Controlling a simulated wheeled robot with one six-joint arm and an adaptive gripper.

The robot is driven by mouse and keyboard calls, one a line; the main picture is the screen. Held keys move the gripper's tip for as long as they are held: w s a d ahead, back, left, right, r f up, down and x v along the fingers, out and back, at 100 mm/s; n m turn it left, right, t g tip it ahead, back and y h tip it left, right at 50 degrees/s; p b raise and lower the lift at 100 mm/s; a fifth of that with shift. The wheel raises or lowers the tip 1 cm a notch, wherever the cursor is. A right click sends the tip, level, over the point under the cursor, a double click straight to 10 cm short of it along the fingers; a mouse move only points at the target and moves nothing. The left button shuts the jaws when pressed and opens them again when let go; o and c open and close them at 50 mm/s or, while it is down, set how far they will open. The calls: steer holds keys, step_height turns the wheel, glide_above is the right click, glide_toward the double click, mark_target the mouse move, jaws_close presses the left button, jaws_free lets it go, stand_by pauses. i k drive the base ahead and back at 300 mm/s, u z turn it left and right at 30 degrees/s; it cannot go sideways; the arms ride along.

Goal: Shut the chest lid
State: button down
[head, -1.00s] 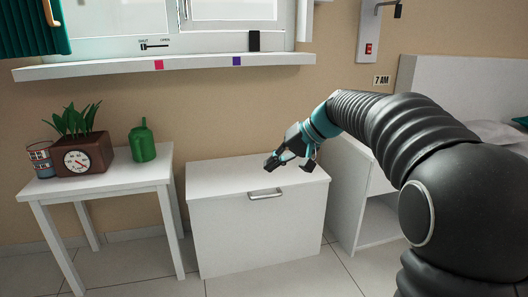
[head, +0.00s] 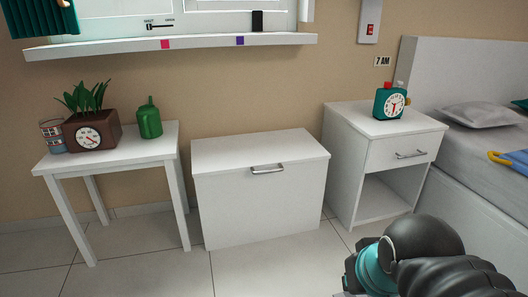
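The white chest (head: 255,210) stands on the floor against the wall, between a side table and a nightstand. Its lid (head: 250,150) lies flat on top and looks shut, with no visible gap along the front. A metal handle (head: 268,170) is at the lid's front edge. My gripper (head: 352,272) is low at the bottom right, in front of the chest and apart from it. Its fingers are mostly hidden or cut off, so I cannot tell whether it is open.
A side table (head: 150,150) with a planter clock (head: 92,132) and a green can (head: 149,120) stands left. The nightstand (head: 375,150) with an alarm clock (head: 391,103) and the bed (head: 470,185) are right. Floor before the chest is clear.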

mark_target(210, 156)
steer(key=z, duration=0.45)
steer(key=k, duration=0.2)
steer(key=u, duration=1.15)
steer(key=i, duration=1.4)
steer(key=z, duration=0.8)
